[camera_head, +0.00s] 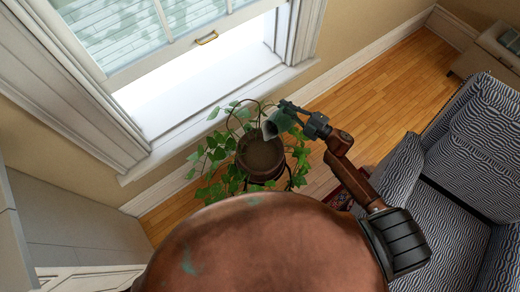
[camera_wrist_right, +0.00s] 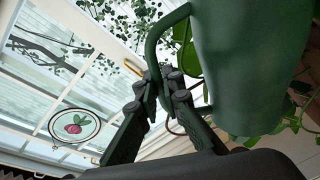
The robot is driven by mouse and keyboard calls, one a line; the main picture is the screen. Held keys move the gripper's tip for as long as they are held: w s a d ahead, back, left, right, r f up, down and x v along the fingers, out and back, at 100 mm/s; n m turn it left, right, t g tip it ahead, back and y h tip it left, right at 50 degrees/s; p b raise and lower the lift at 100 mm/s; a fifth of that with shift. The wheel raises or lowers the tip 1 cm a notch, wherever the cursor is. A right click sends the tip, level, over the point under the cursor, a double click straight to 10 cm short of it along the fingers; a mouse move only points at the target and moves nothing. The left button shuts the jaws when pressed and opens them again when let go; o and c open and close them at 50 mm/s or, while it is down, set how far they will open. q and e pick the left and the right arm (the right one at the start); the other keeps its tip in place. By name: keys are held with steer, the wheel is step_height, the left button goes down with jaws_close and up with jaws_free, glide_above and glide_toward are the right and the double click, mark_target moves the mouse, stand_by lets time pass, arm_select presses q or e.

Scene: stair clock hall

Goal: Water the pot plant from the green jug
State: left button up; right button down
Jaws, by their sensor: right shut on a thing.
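The pot plant (camera_head: 262,158) stands below the window, with brown soil showing and green leaves trailing around its pot. The green jug (camera_head: 275,125) is in the air at the upper right edge of the pot and looks tilted towards the soil. My right gripper (camera_head: 297,113) is shut on its handle. In the right wrist view the fingers (camera_wrist_right: 165,88) close around the handle, and the jug body (camera_wrist_right: 255,60) fills the upper right. No water stream shows, and the jug's inside is hidden. My left gripper is out of view.
A window with a white sill (camera_head: 220,105) is behind the plant. A patterned armchair (camera_head: 440,190) stands at the right, close to my right arm. Wooden floor (camera_head: 385,95) is clear between wall and chair. A round emblem (camera_wrist_right: 75,126) shows against the window.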

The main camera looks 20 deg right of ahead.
steer(key=shift+s+a+r+n, duration=0.15)
steer(key=shift+a+r+n, duration=0.1)
steer(key=shift+n, duration=0.15)
steer(key=shift+s+a+r+n, duration=0.35)
steer(key=shift+a+r+n, duration=0.2)
steer(key=shift+r+n, duration=0.05)
stand_by(2.0)
steer(key=w+d+f+m, duration=0.1)
steer(key=d+m, duration=0.1)
steer(key=m, duration=0.1)
steer(key=shift+w+d+f+p, duration=0.15)
steer(key=shift+w+f+p, duration=0.2)
steer(key=shift+w+f, duration=0.05)
steer(key=shift+r, duration=0.2)
steer(key=shift+w+d+r+m+p, duration=0.3)
steer(key=shift+d+m+p, duration=0.15)
steer(key=shift+m+p, duration=0.4)
steer(key=shift+f, duration=0.15)
stand_by(0.7)
